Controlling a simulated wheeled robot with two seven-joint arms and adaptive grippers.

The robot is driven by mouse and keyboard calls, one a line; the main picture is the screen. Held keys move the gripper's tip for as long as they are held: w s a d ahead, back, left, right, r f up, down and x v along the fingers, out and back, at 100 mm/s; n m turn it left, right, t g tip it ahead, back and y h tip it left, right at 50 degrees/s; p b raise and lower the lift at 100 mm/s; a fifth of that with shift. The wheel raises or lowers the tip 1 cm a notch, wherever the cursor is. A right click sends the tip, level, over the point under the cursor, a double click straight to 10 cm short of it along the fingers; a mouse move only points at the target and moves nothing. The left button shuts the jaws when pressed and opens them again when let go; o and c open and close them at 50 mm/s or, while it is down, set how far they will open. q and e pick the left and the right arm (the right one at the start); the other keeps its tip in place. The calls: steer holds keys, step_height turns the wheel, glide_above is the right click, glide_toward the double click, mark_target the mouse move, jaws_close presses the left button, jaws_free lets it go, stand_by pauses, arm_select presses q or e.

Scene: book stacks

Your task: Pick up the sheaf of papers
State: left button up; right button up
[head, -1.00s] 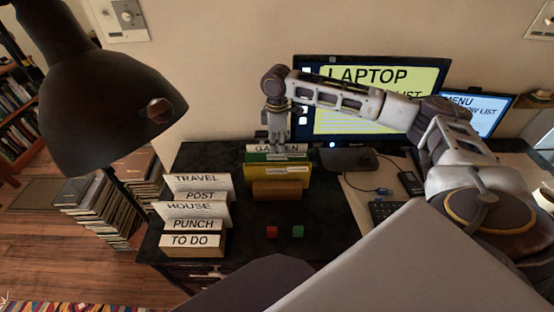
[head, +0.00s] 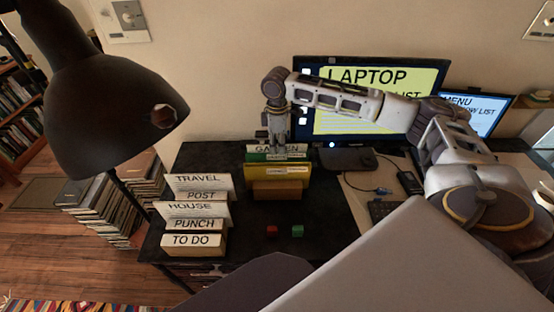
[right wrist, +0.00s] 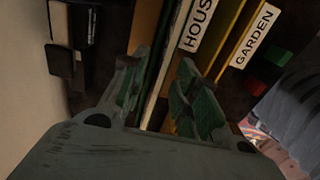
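My right gripper (head: 278,150) points down at the back of the dark desk, over a row of upright papers and folders. My left gripper is not in view.
A second row of labelled papers (head: 198,211) stands at the front left of the desk. A red block (head: 272,231) and a green block (head: 297,231) lie in front. A monitor (head: 380,90) stands behind, and a black lamp (head: 100,110) hangs at left.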

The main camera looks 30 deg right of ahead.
steer(key=shift+c, duration=0.4)
jaws_close()
